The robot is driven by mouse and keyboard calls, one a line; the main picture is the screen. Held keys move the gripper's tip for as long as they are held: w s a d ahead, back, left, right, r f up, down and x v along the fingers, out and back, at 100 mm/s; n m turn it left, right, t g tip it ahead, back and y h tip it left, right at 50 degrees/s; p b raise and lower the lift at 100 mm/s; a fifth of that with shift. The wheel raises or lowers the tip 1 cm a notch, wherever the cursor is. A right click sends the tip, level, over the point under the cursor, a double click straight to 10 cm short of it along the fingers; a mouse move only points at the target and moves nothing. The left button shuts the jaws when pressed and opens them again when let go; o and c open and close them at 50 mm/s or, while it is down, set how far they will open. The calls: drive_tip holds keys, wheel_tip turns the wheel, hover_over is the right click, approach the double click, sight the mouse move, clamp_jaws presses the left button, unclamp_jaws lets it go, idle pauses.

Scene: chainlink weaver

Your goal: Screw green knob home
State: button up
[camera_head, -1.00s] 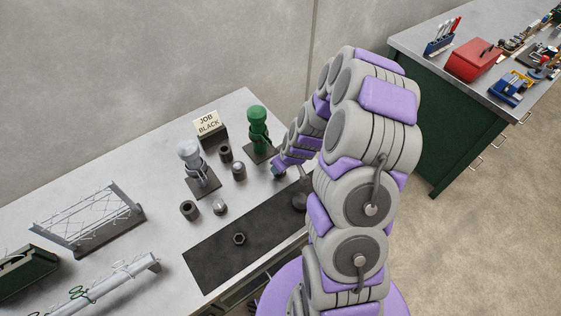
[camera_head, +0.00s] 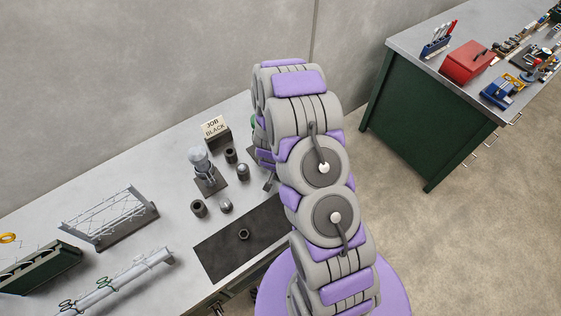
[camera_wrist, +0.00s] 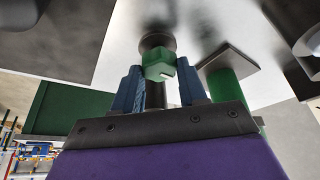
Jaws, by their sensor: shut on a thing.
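In the wrist view, a green hexagonal knob (camera_wrist: 158,66) sits between the two blue fingers of my gripper (camera_wrist: 163,78), which are shut on it. A dark round part (camera_wrist: 157,41) is right behind the knob; I cannot tell whether they touch. A dark rod (camera_wrist: 155,95) shows between the fingers below the knob. A green post (camera_wrist: 226,86) on a dark square plate (camera_wrist: 228,59) stands to the right of the fingers, apart from the knob. In the head view, my arm hides the gripper, the knob and most of the green post.
On the bench, a grey-topped stand (camera_head: 202,163), dark sleeves (camera_head: 198,208) and small round parts (camera_head: 226,206) stand left of my arm. A "JOB BLACK" sign (camera_head: 215,128) is behind. A dark mat (camera_head: 225,250) holds a nut (camera_head: 243,234). A second bench (camera_head: 400,110) stands right.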

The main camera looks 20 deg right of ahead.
drive_tip(key=m+p, duration=0.1)
drive_tip(key=p, duration=0.2)
drive_tip(key=m+g+p, duration=0.1)
drive_tip(key=m+p, duration=0.1)
drive_tip(key=p, duration=0.1)
drive_tip(key=m+h+p, duration=0.1)
drive_tip(key=m+p, duration=0.1)
drive_tip(key=p, duration=0.1)
drive_tip(key=shift+w+a+r+g, duration=0.1)
drive_tip(key=shift+a+r+g, duration=0.05)
drive_tip(key=shift+r+g, duration=0.2)
drive_tip(key=m+p, duration=0.1)
drive_tip(key=p, duration=0.1)
drive_tip(key=m+g+p, duration=0.1)
drive_tip(key=m+p, duration=0.1)
drive_tip(key=shift+w+f, duration=0.15)
drive_tip(key=shift+f, duration=0.1)
drive_tip(key=shift+h+p, duration=0.3)
drive_tip(key=shift+p, duration=0.1)
drive_tip(key=o, duration=1)
drive_tip(key=shift+a+f, duration=0.1)
drive_tip(key=b+v, duration=0.1)
drive_tip(key=v, duration=1.6)
drive_tip(key=shift+a+b, duration=0.1)
drive_tip(key=shift+b, duration=0.25)
